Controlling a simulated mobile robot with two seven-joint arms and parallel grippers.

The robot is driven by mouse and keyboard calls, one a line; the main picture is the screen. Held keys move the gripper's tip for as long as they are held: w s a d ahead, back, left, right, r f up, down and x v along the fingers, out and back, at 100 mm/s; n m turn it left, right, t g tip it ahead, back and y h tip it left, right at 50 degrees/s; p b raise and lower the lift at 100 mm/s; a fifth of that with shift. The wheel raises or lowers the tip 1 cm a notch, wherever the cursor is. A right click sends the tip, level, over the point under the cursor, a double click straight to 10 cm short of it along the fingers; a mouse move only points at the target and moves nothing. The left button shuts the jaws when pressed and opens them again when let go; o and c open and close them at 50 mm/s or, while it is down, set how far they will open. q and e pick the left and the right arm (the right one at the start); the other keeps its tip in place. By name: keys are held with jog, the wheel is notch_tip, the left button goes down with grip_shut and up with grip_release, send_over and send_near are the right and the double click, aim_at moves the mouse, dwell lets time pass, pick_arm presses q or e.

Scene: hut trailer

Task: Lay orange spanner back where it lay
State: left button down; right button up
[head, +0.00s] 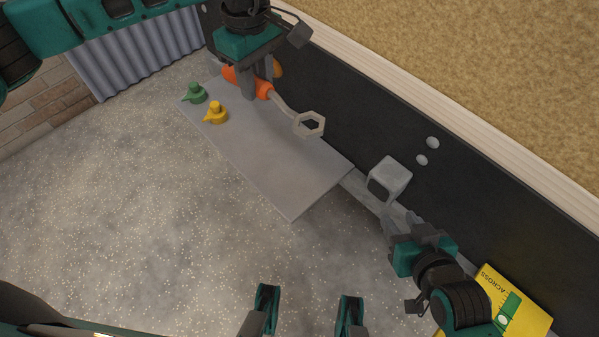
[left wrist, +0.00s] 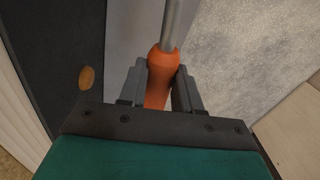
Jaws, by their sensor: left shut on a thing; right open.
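The orange spanner has an orange handle (head: 263,88) and a grey shaft that ends in a six-sided ring (head: 309,124). My left gripper (head: 257,88) is shut on the handle, over the far side of a grey flat shelf (head: 270,165). The left wrist view shows the handle (left wrist: 160,75) between the two fingers, with the shaft leading away. I cannot tell whether the spanner touches the shelf. My right gripper (head: 400,222) is open and empty, beyond the shelf's right end near a narrow grey ledge.
A green knobbed piece (head: 194,93) and a yellow one (head: 216,113) stand at the shelf's left end. A grey box (head: 390,178) and two pale round knobs are at the dark wall (head: 345,100). A yellow card (head: 525,309) lies lower right. The shelf's middle is clear.

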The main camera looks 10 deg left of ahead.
aim_at(268, 156)
pick_arm(q)
notch_tip(268, 156, down, 19)
jog(key=b, duration=0.3)
jog(key=shift+f, duration=0.15)
jog(key=c, duration=0.8)
grip_release()
